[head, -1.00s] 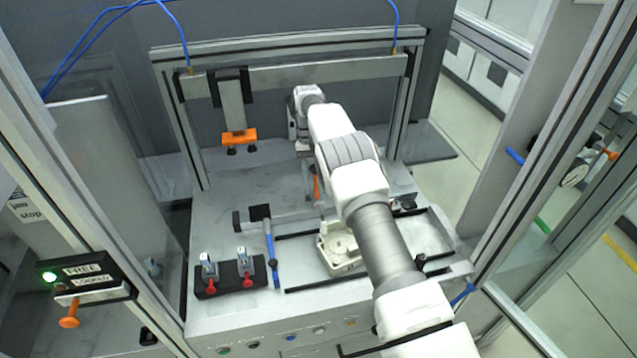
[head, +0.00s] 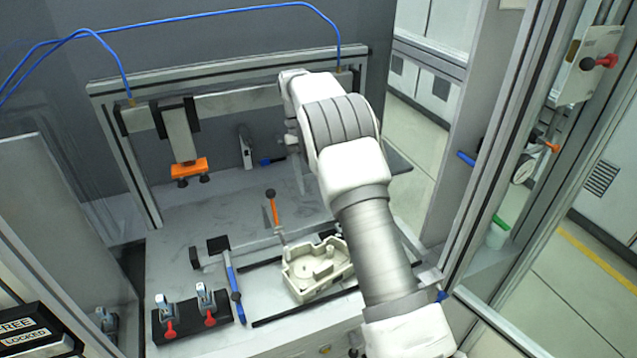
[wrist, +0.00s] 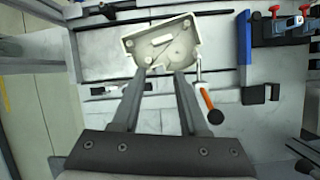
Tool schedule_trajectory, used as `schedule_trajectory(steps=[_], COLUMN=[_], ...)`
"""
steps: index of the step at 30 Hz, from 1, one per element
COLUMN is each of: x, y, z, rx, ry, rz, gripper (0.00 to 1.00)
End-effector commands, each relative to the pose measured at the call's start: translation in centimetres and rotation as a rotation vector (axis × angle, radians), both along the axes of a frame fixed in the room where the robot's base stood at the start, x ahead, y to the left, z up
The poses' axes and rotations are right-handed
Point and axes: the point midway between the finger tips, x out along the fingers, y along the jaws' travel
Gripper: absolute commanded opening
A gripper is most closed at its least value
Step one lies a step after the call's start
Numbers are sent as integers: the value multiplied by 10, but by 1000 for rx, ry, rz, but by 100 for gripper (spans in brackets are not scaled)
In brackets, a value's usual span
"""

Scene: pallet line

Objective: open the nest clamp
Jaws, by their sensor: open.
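The nest clamp's orange lever (head: 275,210) with a black ball knob stands up beside a cream housing (head: 300,287) in the head view. In the wrist view the orange lever (wrist: 207,98) slants to the right of my gripper (wrist: 165,74), its black knob toward the picture's bottom. My gripper's two fingers are apart and empty. In the wrist picture their tips overlap the near edge of the housing (wrist: 148,52); I cannot tell the height between them. The lever is outside the fingers. In the head view my arm hides the fingers.
An orange-footed press (head: 187,165) hangs from the frame at the back left. A black block (head: 185,330) with two red-handled clamps and a blue-handled tool (head: 232,280) are at left. Black rails (head: 300,308) border the housing. Frame posts stand on both sides.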

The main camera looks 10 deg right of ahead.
Motion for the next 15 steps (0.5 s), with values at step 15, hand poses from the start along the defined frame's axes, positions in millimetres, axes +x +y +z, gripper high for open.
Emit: schedule_trajectory(steps=[15], x=[-6], y=[-18], z=[11], rx=[0], ry=[1], rz=[0], gripper=[42])
